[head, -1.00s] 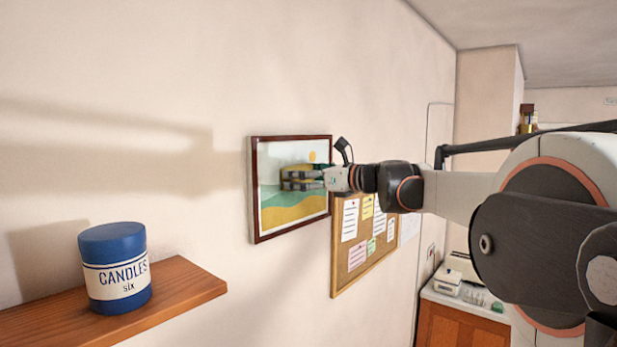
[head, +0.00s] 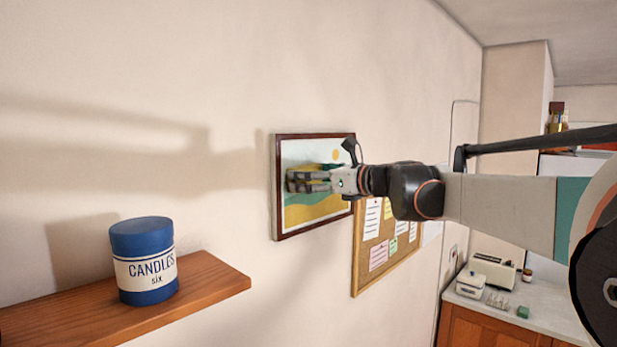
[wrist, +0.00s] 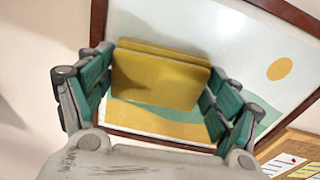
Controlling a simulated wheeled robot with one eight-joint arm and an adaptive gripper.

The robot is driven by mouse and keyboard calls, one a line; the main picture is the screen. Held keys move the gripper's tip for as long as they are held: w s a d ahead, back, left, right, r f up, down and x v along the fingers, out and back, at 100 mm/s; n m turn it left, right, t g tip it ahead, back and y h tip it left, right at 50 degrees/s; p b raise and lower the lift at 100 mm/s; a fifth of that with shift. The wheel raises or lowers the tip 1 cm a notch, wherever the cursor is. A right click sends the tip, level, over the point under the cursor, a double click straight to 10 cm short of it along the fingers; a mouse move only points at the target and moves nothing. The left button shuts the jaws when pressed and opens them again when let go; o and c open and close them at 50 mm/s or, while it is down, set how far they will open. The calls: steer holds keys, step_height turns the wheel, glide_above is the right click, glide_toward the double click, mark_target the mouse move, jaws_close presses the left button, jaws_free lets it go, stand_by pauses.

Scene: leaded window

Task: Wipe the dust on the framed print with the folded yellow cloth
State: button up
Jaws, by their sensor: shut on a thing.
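The framed print (head: 318,208) hangs on the wall in a dark red-brown frame, with a yellow sun, green and ochre bands and a pale sky. It also fills much of the wrist view (wrist: 215,45). My gripper (head: 305,181) is in front of the print's left and middle part. In the wrist view, its teal-padded fingers are shut on the folded yellow cloth (wrist: 155,82), one on each side. The cloth faces the print; I cannot tell if it touches. In the head view the fingers mostly hide the cloth. I cannot make out dust clearly.
A wooden shelf (head: 205,284) with a blue candle tin (head: 145,262) juts out at lower left. A cork board (head: 378,262) with pinned notes hangs right of and below the print. A counter (head: 480,310) with small appliances stands farther right. The wall above the print is bare.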

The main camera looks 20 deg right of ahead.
steer(key=shift+s+a+r+p, duration=0.1)
steer(key=shift+a+r+p, duration=0.15)
steer(key=shift+r, duration=0.25)
steer(key=shift+a+r+p, duration=0.1)
steer(key=shift+r+p, duration=0.25)
steer(key=shift+r, duration=0.15)
steer(key=w+d, duration=0.4)
steer(key=d, duration=0.5)
steer(key=shift+d, duration=0.3)
steer(key=shift+d, duration=0.1)
steer(key=d, duration=0.1)
steer(key=w+d, duration=0.1)
steer(key=shift+w+d+f, duration=0.1)
steer(key=shift+d, duration=0.3)
steer(key=shift+d, duration=0.1)
stand_by(0.3)
steer(key=v, duration=0.6)
steer(key=shift+f, duration=0.2)
